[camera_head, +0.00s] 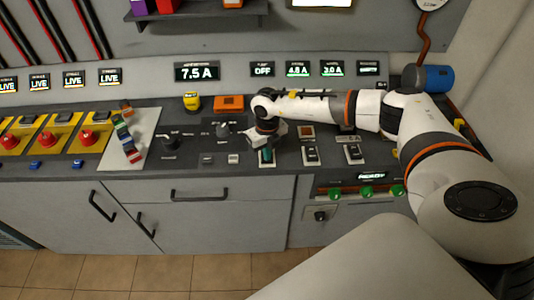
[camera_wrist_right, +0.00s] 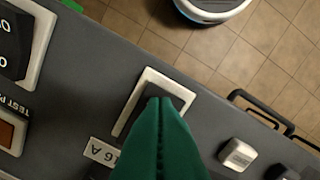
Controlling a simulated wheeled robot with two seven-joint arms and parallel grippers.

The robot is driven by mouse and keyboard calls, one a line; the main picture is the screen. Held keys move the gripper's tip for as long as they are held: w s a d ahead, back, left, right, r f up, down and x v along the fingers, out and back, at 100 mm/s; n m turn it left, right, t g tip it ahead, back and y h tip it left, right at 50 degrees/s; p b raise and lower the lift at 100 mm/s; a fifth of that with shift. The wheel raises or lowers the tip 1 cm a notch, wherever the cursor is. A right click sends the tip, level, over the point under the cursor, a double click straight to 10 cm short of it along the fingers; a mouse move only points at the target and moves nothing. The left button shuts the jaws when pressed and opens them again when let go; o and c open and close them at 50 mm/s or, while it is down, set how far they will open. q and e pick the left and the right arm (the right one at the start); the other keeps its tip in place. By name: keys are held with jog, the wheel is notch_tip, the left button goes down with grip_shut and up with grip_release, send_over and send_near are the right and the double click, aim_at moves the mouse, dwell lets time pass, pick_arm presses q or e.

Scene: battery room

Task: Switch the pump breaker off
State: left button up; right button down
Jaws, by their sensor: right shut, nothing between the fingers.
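My right gripper (camera_head: 266,156) is over the console's front part, fingers pointing down. In the right wrist view its green fingertips (camera_wrist_right: 163,102) are pressed together with nothing between them. They are at a black rocker switch in a white frame (camera_wrist_right: 148,88) and hide much of it; I cannot tell whether they touch. A label beside it (camera_wrist_right: 100,152) ends in "6 A". Two similar breaker switches stand to the right in the head view, one near (camera_head: 311,155) and one further right (camera_head: 354,153). No readable name tells which is the pump breaker. My left gripper is not in view.
Displays behind read OFF (camera_head: 262,69), 4.8 A (camera_head: 298,69) and 3.0 A (camera_head: 333,69). A grey push button (camera_wrist_right: 238,154) is close to the fingers. Black knobs (camera_head: 170,142) and red buttons (camera_head: 87,135) stand to the left. My right arm covers the console's right part.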

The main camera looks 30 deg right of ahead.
jog(key=shift+r, duration=0.15)
notch_tip(320, 180, up, 7)
jog(key=p, duration=0.5)
dwell(0.5)
